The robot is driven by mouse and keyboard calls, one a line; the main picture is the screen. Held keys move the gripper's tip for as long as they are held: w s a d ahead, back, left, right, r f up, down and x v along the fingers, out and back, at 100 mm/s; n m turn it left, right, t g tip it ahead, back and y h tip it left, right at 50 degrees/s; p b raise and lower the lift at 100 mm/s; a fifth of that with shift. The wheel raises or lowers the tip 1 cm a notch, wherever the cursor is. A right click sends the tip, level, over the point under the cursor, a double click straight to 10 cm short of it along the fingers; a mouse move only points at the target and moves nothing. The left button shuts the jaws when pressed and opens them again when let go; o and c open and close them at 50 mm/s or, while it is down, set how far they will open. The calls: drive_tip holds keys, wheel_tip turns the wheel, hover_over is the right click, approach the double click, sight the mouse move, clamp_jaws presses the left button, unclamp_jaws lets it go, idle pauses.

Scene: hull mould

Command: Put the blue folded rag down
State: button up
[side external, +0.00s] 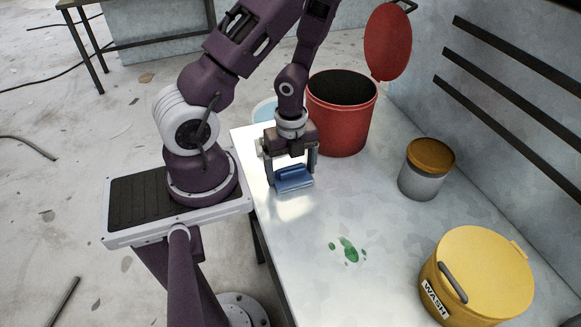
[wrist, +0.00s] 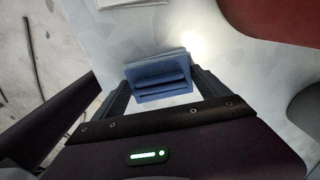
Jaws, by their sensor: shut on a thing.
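The blue folded rag (side external: 293,179) is between the fingers of my gripper (side external: 291,178), over the white table (side external: 300,245) near its left edge. In the wrist view the rag (wrist: 158,76) shows its folded layers between the two fingertips of my gripper (wrist: 160,84). My gripper is shut on the rag and points down. I cannot tell whether the rag's underside touches the table.
A red bin (side external: 343,125) with its red lid (side external: 388,42) raised stands behind my gripper. A grey jar (side external: 420,180) with an orange lid is to the right. A yellow tub (side external: 475,275) marked WASH is at the front right. Green spots (side external: 348,249) mark the table.

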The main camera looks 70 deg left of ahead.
drive_tip(key=o, duration=1.4)
drive_tip(key=shift+f, duration=0.1)
drive_tip(key=shift+o, duration=0.2)
